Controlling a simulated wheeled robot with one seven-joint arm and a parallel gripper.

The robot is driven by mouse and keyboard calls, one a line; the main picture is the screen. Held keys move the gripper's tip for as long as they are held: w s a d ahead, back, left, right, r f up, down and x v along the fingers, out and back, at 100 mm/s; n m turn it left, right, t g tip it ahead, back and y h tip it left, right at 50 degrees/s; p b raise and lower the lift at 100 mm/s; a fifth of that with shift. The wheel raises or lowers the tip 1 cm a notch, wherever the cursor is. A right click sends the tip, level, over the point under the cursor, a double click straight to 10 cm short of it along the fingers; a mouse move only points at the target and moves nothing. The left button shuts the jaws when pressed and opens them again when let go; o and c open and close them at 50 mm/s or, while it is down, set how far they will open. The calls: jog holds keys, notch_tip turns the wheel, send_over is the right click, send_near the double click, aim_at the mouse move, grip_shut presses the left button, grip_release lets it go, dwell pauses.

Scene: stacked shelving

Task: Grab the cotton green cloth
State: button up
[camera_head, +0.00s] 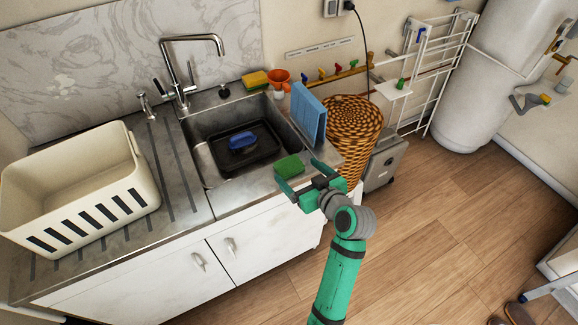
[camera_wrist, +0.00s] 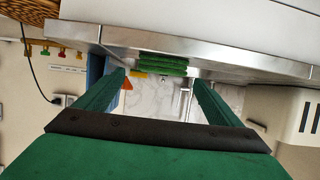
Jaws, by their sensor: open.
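The green cloth (camera_head: 289,167), a small folded block, lies on the front rim of the counter by the sink, near its right end. In the wrist view, which is upside down, the cloth (camera_wrist: 162,66) shows in the gap between my fingertips. My gripper (camera_head: 298,173) is open, with one finger on each side of the cloth's direction. It is at the counter's front edge, close to the cloth. I cannot tell whether the fingers touch the cloth.
The sink (camera_head: 205,160) holds a dark tray with a blue sponge (camera_head: 242,141). A cream crate (camera_head: 85,190) stands on the left counter. The floor (camera_head: 450,220) at right is mostly clear.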

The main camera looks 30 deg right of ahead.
aim_at(290, 165)
jog(key=shift+x, duration=0.9)
jog(key=x, duration=0.4)
jog(key=shift+w+a, duration=0.2)
jog(key=shift+w, duration=0.05)
jog(key=shift+d, duration=0.15)
jog(key=c, duration=1.1)
